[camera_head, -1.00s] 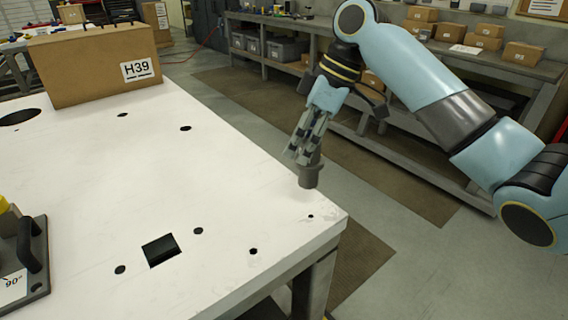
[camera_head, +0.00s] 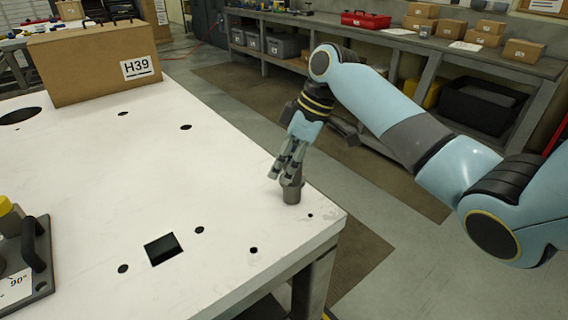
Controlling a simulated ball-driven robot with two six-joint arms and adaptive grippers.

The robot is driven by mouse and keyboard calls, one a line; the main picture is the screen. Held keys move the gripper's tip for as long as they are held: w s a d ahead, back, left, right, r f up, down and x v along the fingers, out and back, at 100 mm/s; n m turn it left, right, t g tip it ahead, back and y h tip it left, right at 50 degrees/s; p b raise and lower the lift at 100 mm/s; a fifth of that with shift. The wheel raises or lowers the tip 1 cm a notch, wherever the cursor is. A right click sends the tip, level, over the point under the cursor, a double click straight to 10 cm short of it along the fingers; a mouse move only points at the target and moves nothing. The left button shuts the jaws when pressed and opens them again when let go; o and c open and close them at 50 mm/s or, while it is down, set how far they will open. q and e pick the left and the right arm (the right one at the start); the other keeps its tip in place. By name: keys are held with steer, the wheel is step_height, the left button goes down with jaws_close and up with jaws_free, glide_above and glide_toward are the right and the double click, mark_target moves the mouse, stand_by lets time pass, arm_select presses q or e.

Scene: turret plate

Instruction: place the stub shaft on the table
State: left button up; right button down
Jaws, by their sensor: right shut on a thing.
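The stub shaft (camera_head: 292,191) is a small dark grey cylinder near the right corner of the white table (camera_head: 150,190). It is roughly upright, with its lower end at or just above the table top; I cannot tell if it touches. My right gripper (camera_head: 289,172) is shut on its upper part, reaching down from above, and its fingers hide the top of the shaft. My left gripper does not show.
A cardboard box (camera_head: 90,65) marked H39 stands at the table's back. A square hole (camera_head: 163,249) and several small round holes pierce the top. A dark fixture (camera_head: 30,255) with a handle and a 90° label sits at the left edge. The table's middle is clear.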

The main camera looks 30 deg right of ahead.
steer(key=c, duration=1)
jaws_free()
steer(key=b+v, duration=0.1)
steer(key=v, duration=1.1)
steer(key=shift+s+r+b, duration=0.1)
steer(key=shift+b, duration=0.25)
steer(key=shift+s, duration=0.1)
